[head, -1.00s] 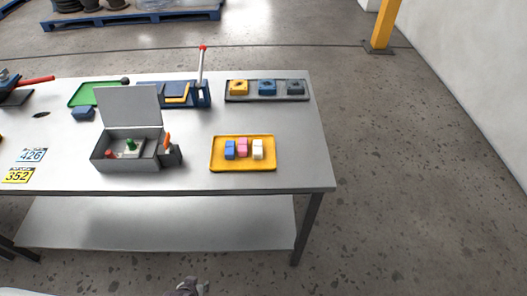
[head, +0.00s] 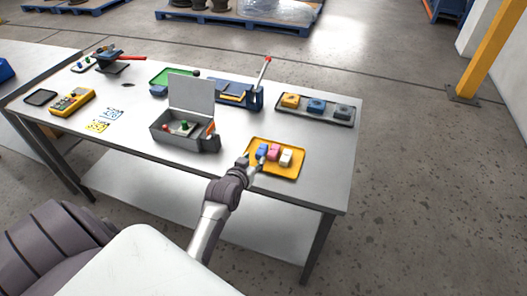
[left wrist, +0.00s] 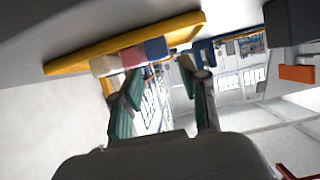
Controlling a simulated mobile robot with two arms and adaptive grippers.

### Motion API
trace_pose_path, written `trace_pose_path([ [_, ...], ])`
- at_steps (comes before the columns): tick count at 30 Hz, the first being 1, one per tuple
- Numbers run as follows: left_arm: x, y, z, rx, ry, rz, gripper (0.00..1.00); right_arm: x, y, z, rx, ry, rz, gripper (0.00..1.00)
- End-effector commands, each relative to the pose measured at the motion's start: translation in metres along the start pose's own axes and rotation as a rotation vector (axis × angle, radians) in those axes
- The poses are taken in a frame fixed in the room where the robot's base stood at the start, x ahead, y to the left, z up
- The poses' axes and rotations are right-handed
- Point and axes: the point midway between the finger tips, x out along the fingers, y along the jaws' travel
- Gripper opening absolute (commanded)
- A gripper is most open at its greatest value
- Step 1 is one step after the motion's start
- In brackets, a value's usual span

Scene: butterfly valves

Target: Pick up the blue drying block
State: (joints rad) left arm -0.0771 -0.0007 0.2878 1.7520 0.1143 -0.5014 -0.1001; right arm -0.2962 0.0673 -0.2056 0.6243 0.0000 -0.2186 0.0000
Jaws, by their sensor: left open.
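The small blue block (head: 262,151) stands at the left end of a row on the yellow tray (head: 292,175). A pink block (head: 273,153) and a white block (head: 286,157) stand to its right. My left gripper (head: 254,161) is open at the tray's left front, close to the blue block. In the left wrist view, the blue block (left wrist: 155,48) shows beyond the gap between the open fingers (left wrist: 160,78), with the pink block (left wrist: 132,57) and white block (left wrist: 104,65) to its left. I cannot tell whether a finger touches it. My right gripper is out of view.
A grey open box (head: 172,135) stands left of the yellow tray. A dark tray (head: 333,120) behind holds yellow, blue and grey parts. A blue fixture with a raised red-tipped lever (head: 262,80) stands behind. The tabletop right of the yellow tray is clear.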

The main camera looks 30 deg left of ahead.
Motion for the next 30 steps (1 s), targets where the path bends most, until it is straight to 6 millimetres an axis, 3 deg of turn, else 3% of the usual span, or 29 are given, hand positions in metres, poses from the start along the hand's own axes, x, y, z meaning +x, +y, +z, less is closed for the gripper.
trace_pose_path([
  [3,0.015,0.0,0.0,0.0,0.0,0.0,0.44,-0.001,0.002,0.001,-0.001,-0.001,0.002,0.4],
  [10,0.029,0.0,-0.003,0.0,0.0,0.0,0.44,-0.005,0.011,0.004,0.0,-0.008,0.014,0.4],
  [19,0.067,-0.001,-0.007,-0.001,-0.001,0.0,0.44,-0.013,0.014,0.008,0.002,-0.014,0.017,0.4],
  [29,0.073,-0.001,-0.007,0.0,0.0,0.0,0.44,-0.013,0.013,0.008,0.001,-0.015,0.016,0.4],
  [30,0.073,-0.001,-0.007,0.0,0.0,0.0,0.39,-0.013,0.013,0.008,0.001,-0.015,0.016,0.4],
])
